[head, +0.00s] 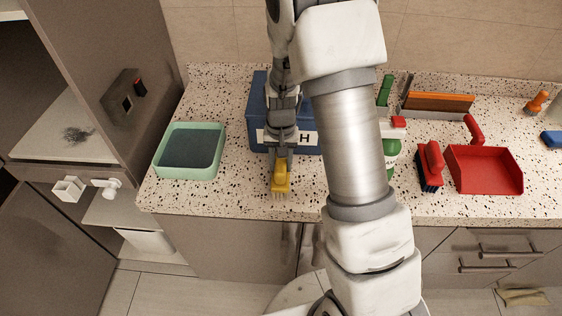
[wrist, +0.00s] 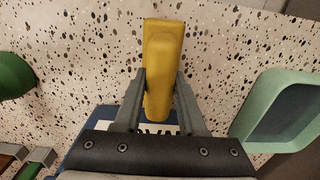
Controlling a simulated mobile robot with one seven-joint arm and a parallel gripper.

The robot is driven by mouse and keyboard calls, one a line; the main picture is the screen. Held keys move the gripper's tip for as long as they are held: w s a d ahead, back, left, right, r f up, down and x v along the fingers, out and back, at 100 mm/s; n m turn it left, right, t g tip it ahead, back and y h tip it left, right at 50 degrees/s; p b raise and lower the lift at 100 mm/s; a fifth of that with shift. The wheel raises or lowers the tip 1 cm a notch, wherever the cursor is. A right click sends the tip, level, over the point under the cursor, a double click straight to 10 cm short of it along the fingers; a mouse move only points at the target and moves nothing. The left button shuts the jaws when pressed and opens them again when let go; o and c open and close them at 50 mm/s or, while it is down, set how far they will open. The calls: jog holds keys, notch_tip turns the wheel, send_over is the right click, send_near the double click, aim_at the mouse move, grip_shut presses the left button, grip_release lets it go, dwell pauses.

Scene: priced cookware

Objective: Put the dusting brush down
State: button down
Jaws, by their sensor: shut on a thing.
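The dusting brush, a yellow brush (head: 281,181) with pale bristles at its lower end, is in my gripper (head: 282,153). In the head view it hangs upright over the speckled counter (head: 230,196), near the front edge. I cannot tell whether its bristles touch the counter. In the wrist view the fingers of my gripper (wrist: 160,95) are shut on both sides of the yellow brush (wrist: 163,55). A blue box (head: 257,100) with a white label stands just behind the gripper; my arm covers part of it.
A green tray (head: 217,150) with a dark inside stands to the left. To the right are a green-and-white bottle (head: 393,150), a red brush (head: 431,165), a red dustpan (head: 485,172) and an orange-brown item in a rack (head: 437,102). Bare counter lies between tray and brush.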

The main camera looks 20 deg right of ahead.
jog(key=shift+f, duration=0.2)
jog(key=shift+c, duration=2.4)
grip_release()
jog(key=shift+r, duration=0.1)
jog(key=s+r+n+t, duration=0.1)
jog(key=s+r, duration=0.3)
jog(key=r, duration=0.7)
jog(key=s+r+t, duration=0.1)
jog(key=s+r, duration=0.3)
jog(key=r, duration=0.8)
jog(key=s+r+n+t, duration=0.2)
jog(key=s+r+t, duration=0.1)
jog(key=s, duration=0.9)
jog(key=shift+s+r+n+t, duration=0.25)
jog(key=shift+r+n+t, duration=0.05)
jog(key=shift+r, duration=0.5)
